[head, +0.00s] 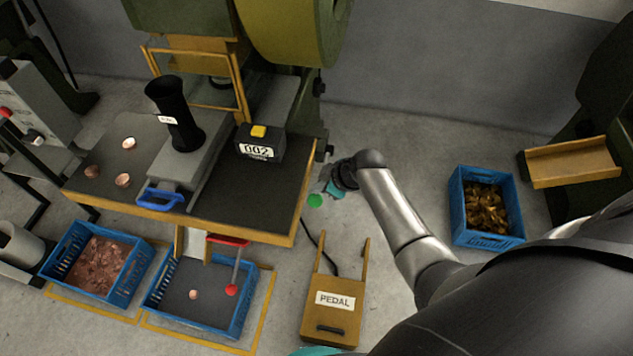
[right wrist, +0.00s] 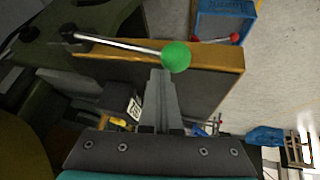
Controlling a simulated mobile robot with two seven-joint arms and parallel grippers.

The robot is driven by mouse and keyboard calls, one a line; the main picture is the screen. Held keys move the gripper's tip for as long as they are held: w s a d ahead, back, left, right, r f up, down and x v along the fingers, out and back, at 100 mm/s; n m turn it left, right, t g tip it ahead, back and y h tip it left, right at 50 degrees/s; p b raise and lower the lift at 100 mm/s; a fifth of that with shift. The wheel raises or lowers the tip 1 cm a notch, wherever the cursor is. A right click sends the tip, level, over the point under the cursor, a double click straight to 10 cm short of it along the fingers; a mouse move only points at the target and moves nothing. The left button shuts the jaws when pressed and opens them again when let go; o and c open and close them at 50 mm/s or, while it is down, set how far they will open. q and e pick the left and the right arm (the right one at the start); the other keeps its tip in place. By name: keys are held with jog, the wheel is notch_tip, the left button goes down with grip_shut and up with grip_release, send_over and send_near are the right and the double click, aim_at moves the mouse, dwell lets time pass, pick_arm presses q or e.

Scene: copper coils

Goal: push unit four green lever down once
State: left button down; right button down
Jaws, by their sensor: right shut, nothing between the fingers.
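The green lever's round knob (head: 315,201) shows in the head view beside the right end of the press table. In the right wrist view the green knob (right wrist: 176,57) sits at the end of a bright metal rod (right wrist: 115,44) that runs left to a dark pivot on the machine. My right gripper (head: 332,188) is shut and empty. In the right wrist view its fingertips (right wrist: 160,76) appear just below the knob; I cannot tell whether they touch it. My arm and gripper partly hide the lever in the head view.
The press table (head: 240,220) carries a counter (head: 259,149) reading 002 and a black funnel (head: 175,115). A red-knobbed lever (head: 232,290) hangs at its front above a blue crate (head: 205,320). A pedal (head: 333,305) stands on the floor. A scrap crate (head: 487,239) is at the right.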

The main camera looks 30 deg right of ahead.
jog(key=shift+s+a+f, duration=0.1)
jog(key=shift+s+f, duration=0.15)
jog(key=shift+f, duration=0.3)
dwell(0.6)
notch_tip(320, 180, up, 6)
jog(key=w+d+p, duration=0.1)
jog(key=p, duration=0.2)
jog(key=shift+w+d+f+p, duration=0.15)
jog(key=shift+w+f+p, duration=0.05)
jog(key=shift+w+p, duration=0.2)
dwell(0.4)
jog(key=r+p, duration=0.1)
jog(key=w+r+p, duration=0.1)
jog(key=r, duration=0.1)
jog(key=d+r+p, duration=0.1)
jog(key=shift+w+r, duration=0.2)
jog(key=shift+r, duration=0.2)
dwell(0.8)
